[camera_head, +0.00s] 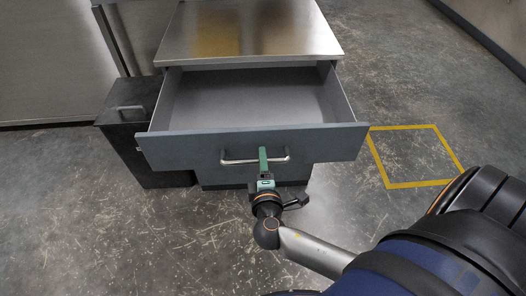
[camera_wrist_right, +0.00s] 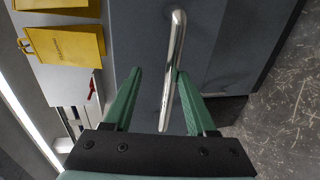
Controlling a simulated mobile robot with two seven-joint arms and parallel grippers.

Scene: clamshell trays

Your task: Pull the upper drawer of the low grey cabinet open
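The low grey cabinet (camera_head: 250,30) has a shiny steel top. Its upper drawer (camera_head: 190,152) stands far out, and its inside looks empty. The bar handle (camera_head: 228,161) runs across the drawer front; it also shows in the right wrist view (camera_wrist_right: 178,40). My right gripper (camera_head: 263,160) is at the middle of the handle. In the right wrist view its green fingers (camera_wrist_right: 160,72) are apart, with the bar between them, nearer the right finger. I cannot tell whether that finger touches it. My left gripper is not in view.
A dark bin (camera_head: 125,115) with a handle stands close to the cabinet's left side. A yellow square (camera_head: 405,128) is marked on the floor at right, which is clear. Yellow bags (camera_wrist_right: 65,45) show in the right wrist view.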

